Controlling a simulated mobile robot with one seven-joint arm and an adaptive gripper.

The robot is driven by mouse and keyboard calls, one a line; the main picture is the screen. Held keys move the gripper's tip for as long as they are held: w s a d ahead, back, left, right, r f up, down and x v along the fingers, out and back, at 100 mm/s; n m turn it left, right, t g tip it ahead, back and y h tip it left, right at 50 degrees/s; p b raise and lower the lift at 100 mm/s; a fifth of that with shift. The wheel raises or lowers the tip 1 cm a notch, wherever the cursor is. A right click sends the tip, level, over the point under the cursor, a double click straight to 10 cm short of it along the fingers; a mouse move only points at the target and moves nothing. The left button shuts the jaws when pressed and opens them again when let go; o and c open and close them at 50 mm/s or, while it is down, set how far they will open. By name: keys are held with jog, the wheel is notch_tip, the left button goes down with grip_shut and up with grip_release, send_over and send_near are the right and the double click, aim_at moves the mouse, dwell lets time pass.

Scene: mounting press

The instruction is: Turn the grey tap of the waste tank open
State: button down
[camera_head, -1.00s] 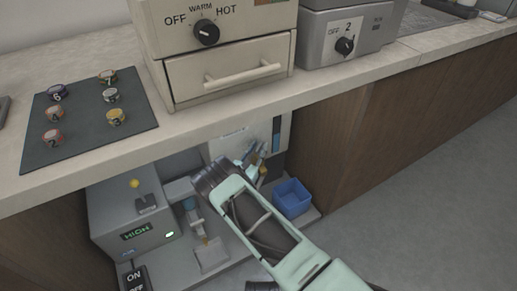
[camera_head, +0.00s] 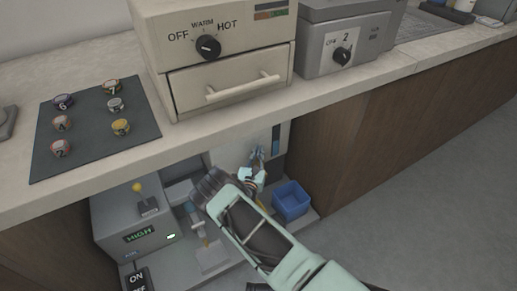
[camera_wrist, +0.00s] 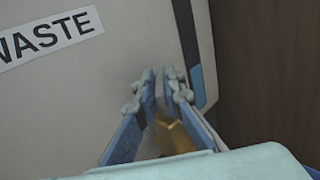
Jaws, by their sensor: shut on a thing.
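The waste tank is a pale box under the counter in the head view (camera_head: 228,153); its WASTE label (camera_wrist: 45,38) shows in the wrist view. A brass-coloured tap fitting (camera_wrist: 174,137) stands out from the tank front, partly behind my fingers. My gripper (camera_wrist: 163,88) has its blue-grey fingers close together in front of the tank, shut on the tap. The grey handle is hidden between or behind them, so its angle cannot be told. In the head view my gripper (camera_head: 258,158) is at the tank's right part, under the counter edge.
A grey machine with a HIGH display (camera_head: 138,235) stands at the left. The counter edge is above my gripper, and a brown cabinet side (camera_head: 335,150) is at the right.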

jog(key=n+y+p, duration=0.1)
jog(key=y, duration=0.1)
jog(key=n+y+p, duration=0.1)
jog(key=n+y, duration=0.1)
jog(key=n+y+p, duration=0.1)
jog(key=y, duration=0.2)
jog(key=shift+d+n+p, duration=0.25)
jog(key=shift+n+p, duration=0.05)
jog(key=shift+p, duration=0.05)
jog(key=shift+f+n+g+y, duration=0.1)
jog(key=shift+n+g+y, duration=0.7)
jog(key=shift+y, duration=0.5)
jog(key=shift+n+g+y, duration=0.6)
jog(key=shift+n+y, duration=0.4)
jog(key=shift+y, duration=0.3)
jog(key=shift+a, duration=0.1)
jog(key=c, duration=2)
grip_release()
jog(key=shift+p, duration=0.3)
jog(key=shift+c, duration=0.2)
jog(key=v, duration=1.2)
jog(key=shift+w, duration=0.1)
